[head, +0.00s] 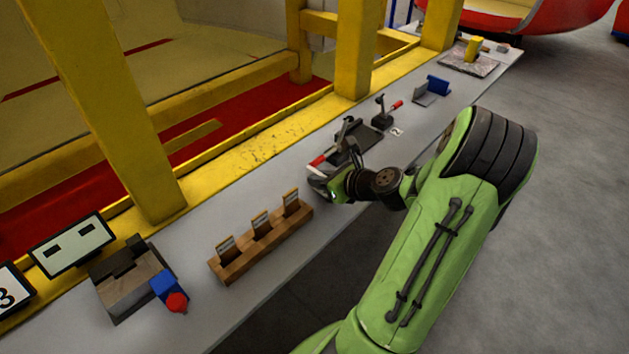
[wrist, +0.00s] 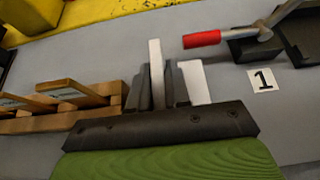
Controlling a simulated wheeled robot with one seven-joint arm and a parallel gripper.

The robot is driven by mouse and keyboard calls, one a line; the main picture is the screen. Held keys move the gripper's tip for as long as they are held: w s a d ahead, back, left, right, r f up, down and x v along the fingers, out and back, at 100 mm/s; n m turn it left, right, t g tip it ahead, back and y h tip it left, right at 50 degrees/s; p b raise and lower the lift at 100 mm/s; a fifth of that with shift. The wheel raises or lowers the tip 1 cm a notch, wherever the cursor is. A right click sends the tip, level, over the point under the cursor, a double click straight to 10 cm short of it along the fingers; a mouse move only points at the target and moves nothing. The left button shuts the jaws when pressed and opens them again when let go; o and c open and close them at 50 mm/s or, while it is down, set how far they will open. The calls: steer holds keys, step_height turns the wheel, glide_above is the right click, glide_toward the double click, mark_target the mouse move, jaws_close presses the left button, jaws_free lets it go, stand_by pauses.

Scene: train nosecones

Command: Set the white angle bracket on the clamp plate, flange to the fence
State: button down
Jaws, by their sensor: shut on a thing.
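The white angle bracket (wrist: 156,72) is between my gripper's dark fingers (wrist: 160,88) in the wrist view. One white leg stands up between the fingers and another white face shows to their right. My gripper (head: 320,184) is shut on it, over the bench just short of the clamp station in the head view; the bracket is hard to make out there. The dark clamp plate (head: 364,138) lies beyond my gripper, with red-handled toggle clamps (head: 318,160) beside it. The plate's edge also shows at the wrist view's upper right (wrist: 302,35). I cannot make out the fence clearly.
A wooden rack (head: 262,247) with several cards stands left of my gripper. A grey fixture (head: 130,280) with a blue block and red knob is farther left. A blue piece (head: 437,84) and a far plate (head: 468,63) lie up the bench. Yellow posts (head: 358,50) line its back.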

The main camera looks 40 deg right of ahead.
steer(key=shift+w+a, duration=0.1)
steer(key=shift+w, duration=1)
steer(key=shift+w+f+b, duration=0.1)
steer(key=shift+f+b, duration=0.4)
steer(key=shift+f, duration=0.35)
steer(key=c, duration=1.4)
jaws_free()
steer(key=shift+c, duration=0.2)
steer(key=o, duration=0.4)
steer(key=shift+c, duration=0.2)
